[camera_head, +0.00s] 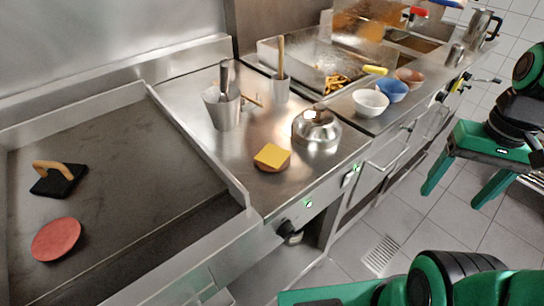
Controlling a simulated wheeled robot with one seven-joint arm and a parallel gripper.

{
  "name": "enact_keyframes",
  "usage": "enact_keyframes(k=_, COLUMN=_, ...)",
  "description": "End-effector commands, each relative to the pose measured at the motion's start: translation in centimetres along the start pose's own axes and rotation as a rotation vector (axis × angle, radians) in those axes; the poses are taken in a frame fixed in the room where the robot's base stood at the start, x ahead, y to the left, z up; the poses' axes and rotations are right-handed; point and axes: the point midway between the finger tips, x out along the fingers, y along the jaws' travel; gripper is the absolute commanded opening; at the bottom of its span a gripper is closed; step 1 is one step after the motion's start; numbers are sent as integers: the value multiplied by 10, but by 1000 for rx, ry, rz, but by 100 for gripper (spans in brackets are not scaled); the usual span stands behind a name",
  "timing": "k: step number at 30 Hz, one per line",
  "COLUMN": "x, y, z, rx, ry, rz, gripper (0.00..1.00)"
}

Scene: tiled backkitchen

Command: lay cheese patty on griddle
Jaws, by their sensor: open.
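The cheese patty (272,158), a brown patty with a square yellow cheese slice on top, lies on the steel counter near its front edge, right of the griddle. The griddle (150,165) is a wide dark plate with raised steel walls, filling the left of the view. My gripper (453,198) is at the right, over the floor and well away from the patty. Its two green fingers are spread apart, with nothing between them.
On the griddle lie a red patty (56,239) and a black press (60,180) with a wooden handle. A steel dome (316,133) stands close right of the cheese patty. Utensil holders (222,110) stand behind. Bowls (370,103) are farther right. The griddle's middle is clear.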

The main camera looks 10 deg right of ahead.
Motion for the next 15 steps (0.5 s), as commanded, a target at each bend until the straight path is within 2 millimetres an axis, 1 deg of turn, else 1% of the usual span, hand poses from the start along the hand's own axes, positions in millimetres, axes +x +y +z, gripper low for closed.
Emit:
enact_keyframes(k=1, x=-3, y=-11, z=-14, rx=-95, ry=-1, rz=-8, gripper=86)
enact_keyframes(k=2, x=-6, y=-22, z=-24, rx=-174, ry=0, rz=-18, gripper=87)
enact_keyframes(k=4, x=-12, y=-57, z=-46, rx=-410, ry=9, rz=-49, gripper=87)
enact_keyframes(k=5, x=-16, y=-76, z=-55, rx=-527, ry=14, rz=-65, gripper=87)
enact_keyframes(k=6, x=-20, y=-102, z=-66, rx=-692, ry=23, rz=-89, gripper=87)
enact_keyframes(k=8, x=-26, y=-144, z=-78, rx=-945, ry=38, rz=-130, gripper=87)
enact_keyframes(k=9, x=-30, y=-172, z=-82, rx=-1109, ry=49, rz=-159, gripper=87)
enact_keyframes(k=11, x=-34, y=-212, z=-86, rx=-1346, ry=67, rz=-205, gripper=87)
enact_keyframes(k=12, x=-37, y=-238, z=-85, rx=-1493, ry=81, rz=-237, gripper=87)
enact_keyframes(k=15, x=-42, y=-290, z=-78, rx=-1806, ry=117, rz=-313, gripper=87)
